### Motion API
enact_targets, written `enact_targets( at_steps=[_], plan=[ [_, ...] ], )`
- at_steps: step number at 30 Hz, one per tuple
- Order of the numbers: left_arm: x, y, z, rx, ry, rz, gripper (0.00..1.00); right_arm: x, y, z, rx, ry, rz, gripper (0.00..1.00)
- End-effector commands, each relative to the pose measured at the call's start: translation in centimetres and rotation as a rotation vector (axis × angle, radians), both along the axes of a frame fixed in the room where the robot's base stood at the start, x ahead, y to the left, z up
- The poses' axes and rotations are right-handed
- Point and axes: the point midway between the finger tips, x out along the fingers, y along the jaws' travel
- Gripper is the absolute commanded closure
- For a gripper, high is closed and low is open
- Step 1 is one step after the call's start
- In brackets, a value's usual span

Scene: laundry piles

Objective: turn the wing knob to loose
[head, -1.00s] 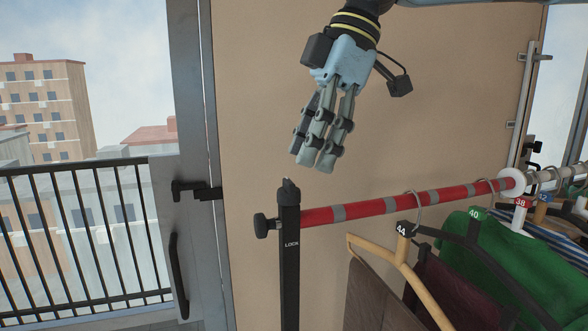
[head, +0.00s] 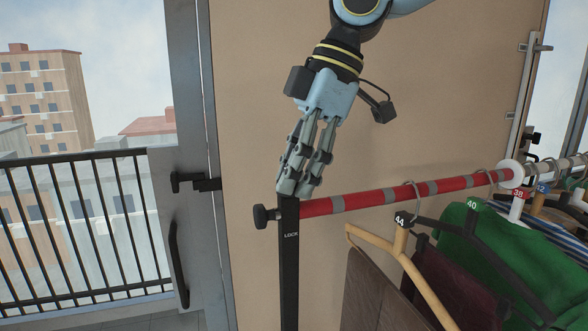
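The black wing knob (head: 262,216) sticks out to the left from the top of a black upright post (head: 289,270) in the head view. The post bears the word LOCK just below the knob's height. My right gripper (head: 293,192) points down, with its fingertips at the top of the post, above and to the right of the knob. Its fingers overlap close together, so how far they are open is unclear. Whether they touch the post is also unclear. They hide the post's tip. My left gripper is out of view.
A red rail with grey bands (head: 390,196) runs right from the post. A wooden hanger (head: 395,248) and a green garment (head: 470,240) hang at the right. A door handle (head: 178,262) and black railing (head: 90,230) lie left. A tan panel (head: 250,120) stands behind.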

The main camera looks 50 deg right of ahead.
Motion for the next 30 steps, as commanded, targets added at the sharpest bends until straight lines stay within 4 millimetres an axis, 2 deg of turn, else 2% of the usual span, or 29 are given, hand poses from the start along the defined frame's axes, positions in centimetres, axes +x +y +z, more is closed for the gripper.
enact_targets(
  at_steps=[1, 6, 7, 19, 30],
  plan=[
    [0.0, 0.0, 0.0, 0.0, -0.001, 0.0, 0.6, 0.0, 0.0, 0.0, 0.0, 0.0, 0.0, 0.77],
    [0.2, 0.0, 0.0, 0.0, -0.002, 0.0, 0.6, 0.0, 0.0, 0.0, 0.0, 0.0, 0.0, 0.99],
    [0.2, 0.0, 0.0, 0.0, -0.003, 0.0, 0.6, 0.0, 0.0, 0.0, 0.0, 0.0, 0.0, 1.0],
    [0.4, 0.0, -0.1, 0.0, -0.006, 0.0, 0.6, -0.1, 0.1, 0.0, 0.002, -0.002, -0.082, 1.0],
    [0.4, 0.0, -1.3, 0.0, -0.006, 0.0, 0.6, -0.2, 0.2, -0.1, -0.001, -0.006, -0.379, 1.0]
  ],
)
